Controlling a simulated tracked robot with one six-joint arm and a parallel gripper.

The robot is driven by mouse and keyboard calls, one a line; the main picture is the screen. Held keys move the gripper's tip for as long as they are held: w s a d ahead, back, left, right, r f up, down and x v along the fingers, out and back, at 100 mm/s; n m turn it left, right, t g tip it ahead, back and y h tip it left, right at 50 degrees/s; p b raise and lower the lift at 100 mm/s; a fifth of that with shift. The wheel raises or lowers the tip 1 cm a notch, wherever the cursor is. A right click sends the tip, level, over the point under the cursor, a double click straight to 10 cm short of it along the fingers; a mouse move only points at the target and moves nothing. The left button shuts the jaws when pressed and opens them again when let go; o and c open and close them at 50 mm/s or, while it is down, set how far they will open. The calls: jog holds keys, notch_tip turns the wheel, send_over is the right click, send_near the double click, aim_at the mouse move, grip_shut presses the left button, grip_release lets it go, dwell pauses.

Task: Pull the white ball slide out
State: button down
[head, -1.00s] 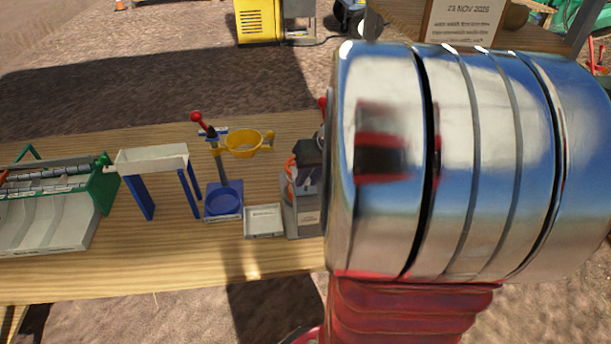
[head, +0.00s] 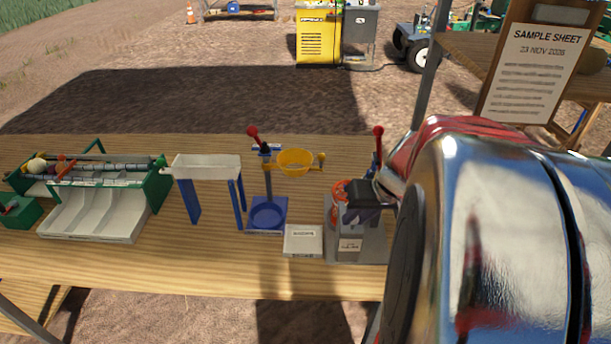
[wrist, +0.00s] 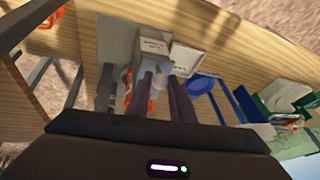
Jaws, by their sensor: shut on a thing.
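The grey press-like device (head: 349,247) stands near the right end of the wooden bench in the head view, with an orange part (head: 339,192) beside its upper portion. In the wrist view the same device's labelled grey block (wrist: 153,47) lies just beyond my fingertips. My gripper (wrist: 160,76) is shut on a small white ball, the white ball slide (wrist: 160,84), which shows between the two dark fingers. In the head view my gripper (head: 366,202) is a dark shape at the device's top. How far the slide sits out of the device cannot be told.
A white tray (head: 303,240) sits left of the device. Left of it are a blue stand with a yellow bowl (head: 296,162), a white trough on blue legs (head: 207,168) and a green sorter (head: 157,190). The bench's front strip is clear.

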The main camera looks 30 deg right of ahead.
jog(key=c, duration=1.5)
grip_release()
jog(key=shift+s, duration=0.1)
jog(key=shift+r, duration=0.1)
jog(key=shift+r, duration=2.95)
